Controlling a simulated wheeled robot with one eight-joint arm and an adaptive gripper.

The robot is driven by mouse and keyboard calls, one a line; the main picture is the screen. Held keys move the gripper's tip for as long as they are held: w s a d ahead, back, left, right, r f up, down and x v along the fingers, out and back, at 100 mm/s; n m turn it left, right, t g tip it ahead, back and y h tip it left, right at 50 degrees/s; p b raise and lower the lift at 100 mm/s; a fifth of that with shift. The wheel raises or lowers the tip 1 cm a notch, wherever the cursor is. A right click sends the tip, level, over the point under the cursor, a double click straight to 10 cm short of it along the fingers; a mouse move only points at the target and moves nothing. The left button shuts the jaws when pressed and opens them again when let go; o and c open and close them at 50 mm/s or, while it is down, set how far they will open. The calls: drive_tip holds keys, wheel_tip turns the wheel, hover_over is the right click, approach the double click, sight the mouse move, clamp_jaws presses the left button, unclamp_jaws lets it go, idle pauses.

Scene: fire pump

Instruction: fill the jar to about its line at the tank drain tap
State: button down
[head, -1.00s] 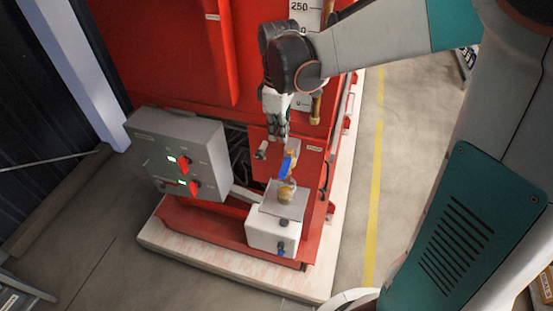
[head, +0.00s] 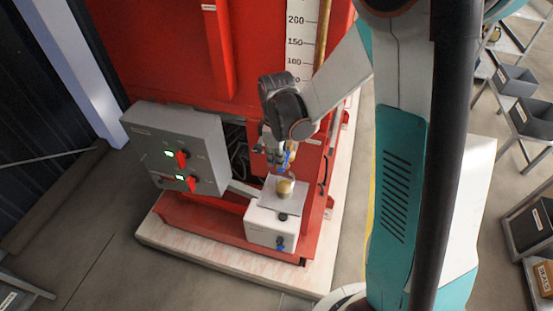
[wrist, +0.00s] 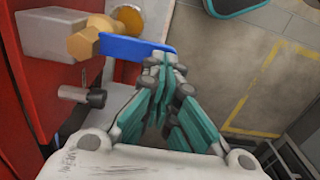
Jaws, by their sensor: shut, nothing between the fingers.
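The tank drain tap is a brass tap (wrist: 85,43) with a blue lever (wrist: 135,48), which points right in the wrist view. The lever (head: 288,158) also shows in the head view above the jar. The jar (head: 285,187), small and amber-looking, stands upright beneath the tap. In the wrist view the jar (wrist: 128,19) is partly hidden by the tap and lever. Its line and level are too small to make out. My gripper (wrist: 166,62) is shut and empty, fingertips at the lever's free end; I cannot tell if they touch it.
The jar stands on a grey plate (head: 268,200) atop a white box (head: 268,229). A grey control box (head: 178,150) with red switches is to the left. A dark-ended metal fitting (wrist: 82,95) juts out near the tap. Open floor lies to the right.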

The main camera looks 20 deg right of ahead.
drive_tip(key=shift+f, duration=0.1)
idle(0.3)
drive_tip(key=shift+s+f+b, duration=0.15)
drive_tip(key=shift+b, duration=0.3)
drive_tip(key=shift+a+f+t+h, duration=0.1)
drive_tip(key=shift+f+t+h, duration=0.05)
drive_tip(key=shift+t+h, duration=0.3)
drive_tip(key=f+t+h+b, duration=0.1)
drive_tip(key=b, duration=0.1)
drive_tip(key=f+t+h+b, duration=0.1)
drive_tip(key=t+b, duration=0.1)
drive_tip(key=b, duration=0.1)
drive_tip(key=shift+s+a+f, duration=0.2)
drive_tip(key=shift+s+f, duration=0.1)
drive_tip(key=shift+f, duration=0.05)
drive_tip(key=shift+r, duration=0.2)
drive_tip(key=shift+r+p, duration=0.4)
drive_tip(key=shift+r, duration=0.4)
